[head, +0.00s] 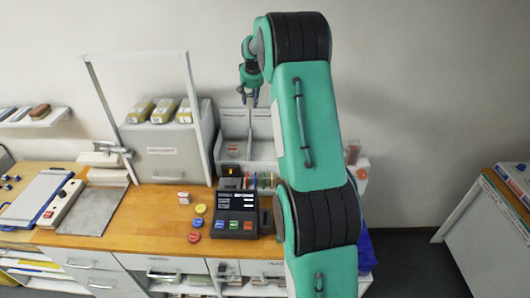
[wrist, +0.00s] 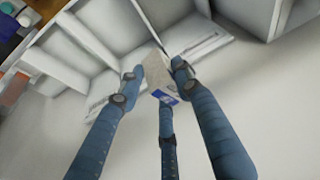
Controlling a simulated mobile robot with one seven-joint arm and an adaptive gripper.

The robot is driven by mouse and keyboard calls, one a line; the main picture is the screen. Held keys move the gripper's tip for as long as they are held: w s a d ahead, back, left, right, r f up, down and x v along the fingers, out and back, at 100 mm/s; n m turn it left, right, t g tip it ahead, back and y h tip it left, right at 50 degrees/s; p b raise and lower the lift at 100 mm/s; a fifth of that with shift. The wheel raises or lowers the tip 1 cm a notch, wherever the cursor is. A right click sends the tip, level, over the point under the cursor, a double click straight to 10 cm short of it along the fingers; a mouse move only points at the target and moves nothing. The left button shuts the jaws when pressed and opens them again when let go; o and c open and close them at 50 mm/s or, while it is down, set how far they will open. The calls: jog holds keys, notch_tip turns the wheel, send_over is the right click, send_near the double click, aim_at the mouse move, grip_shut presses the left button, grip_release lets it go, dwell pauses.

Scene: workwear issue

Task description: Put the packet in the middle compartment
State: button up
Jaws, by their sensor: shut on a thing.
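My gripper (wrist: 153,84) has blue fingers that close around a small grey-beige packet (wrist: 156,72) with a blue and white label at its lower end. In the head view my gripper (head: 251,95) hangs above the white compartment unit (head: 235,113) at the back of the counter; the packet is too small to make out clearly there. In the wrist view the unit's white dividers (wrist: 95,38) and open compartments lie beyond the fingertips, with the packet in front of them. My arm hides the unit's right part in the head view, so I cannot tell which compartment lies under the packet.
A grey cabinet (head: 170,150) with several yellow-green packs (head: 163,110) on top stands left of the unit. A dark keypad terminal (head: 238,212) and coloured round buttons (head: 194,238) are in front. A clear upright frame (head: 138,57) stands further left.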

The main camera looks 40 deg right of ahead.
jog(key=s+d+m, duration=0.1)
jog(key=d+m, duration=0.1)
jog(key=d, duration=0.9)
jog(key=shift+s+r+m+g+h+p, duration=0.25)
jog(key=shift+s+m+g+h+p, duration=0.05)
jog(key=shift+s, duration=0.05)
jog(key=p, duration=0.2)
send_over(270, 144)
jog(key=s, duration=0.1)
jog(key=f, duration=1.6)
jog(key=a+f, duration=0.1)
jog(key=f, duration=0.7)
jog(key=shift+f, duration=2.05)
jog(key=shift+f, duration=0.2)
jog(key=o, duration=0.8)
jog(key=shift+r, duration=0.15)
